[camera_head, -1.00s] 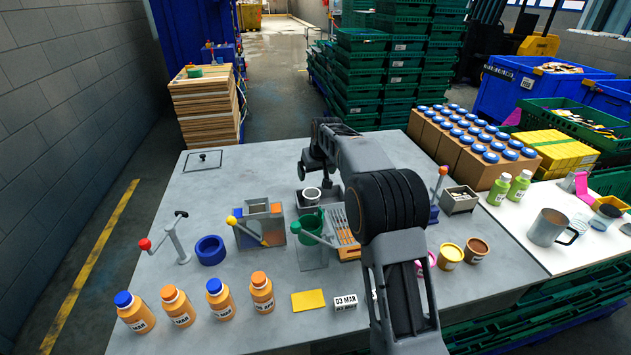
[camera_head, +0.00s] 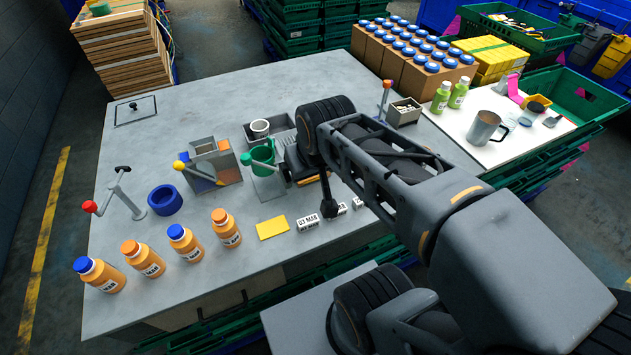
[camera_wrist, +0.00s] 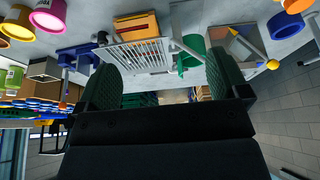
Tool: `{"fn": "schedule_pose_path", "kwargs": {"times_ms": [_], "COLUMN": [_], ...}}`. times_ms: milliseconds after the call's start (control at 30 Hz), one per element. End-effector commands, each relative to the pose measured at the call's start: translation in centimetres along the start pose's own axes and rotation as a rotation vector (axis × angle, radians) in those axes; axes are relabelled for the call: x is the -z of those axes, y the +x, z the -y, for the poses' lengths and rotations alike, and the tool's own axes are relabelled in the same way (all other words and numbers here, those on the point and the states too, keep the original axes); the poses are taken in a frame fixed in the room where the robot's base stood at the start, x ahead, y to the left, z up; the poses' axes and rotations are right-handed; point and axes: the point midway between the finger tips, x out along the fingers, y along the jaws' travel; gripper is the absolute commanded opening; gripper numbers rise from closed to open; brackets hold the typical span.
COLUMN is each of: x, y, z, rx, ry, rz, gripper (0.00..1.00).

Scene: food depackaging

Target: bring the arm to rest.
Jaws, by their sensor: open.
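My gripper (camera_wrist: 165,82) shows in the wrist view with its two dark, green-tinged fingers spread wide and nothing between them. In the head view my arm is folded over the right front of the table, and its bulk hides most of the gripper. The wrist view is upside down. Beyond the fingers it shows a wire rack (camera_wrist: 140,55), an orange-topped box (camera_wrist: 136,25) and the green pot (camera_wrist: 193,52), all apart from the fingers.
Boxed blue-lidded jars (camera_head: 420,75) stand behind. The table's back left is mostly bare.

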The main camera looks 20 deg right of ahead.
Motion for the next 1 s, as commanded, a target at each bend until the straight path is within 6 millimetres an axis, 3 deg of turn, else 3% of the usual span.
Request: {"fn": "schedule_pose_path", "kwargs": {"times_ms": [100,233,1000], "x": [-2.0,-2.9,-3.0], "y": [0.2,0.4,0.4], "z": [-0.1,-0.2,-0.2], "rx": [-0.003,-0.005,-0.004], "ry": [0.008,0.012,0.012], "rz": [-0.001,0.000,0.001], "gripper": [0.93,0.93,0.93]}}
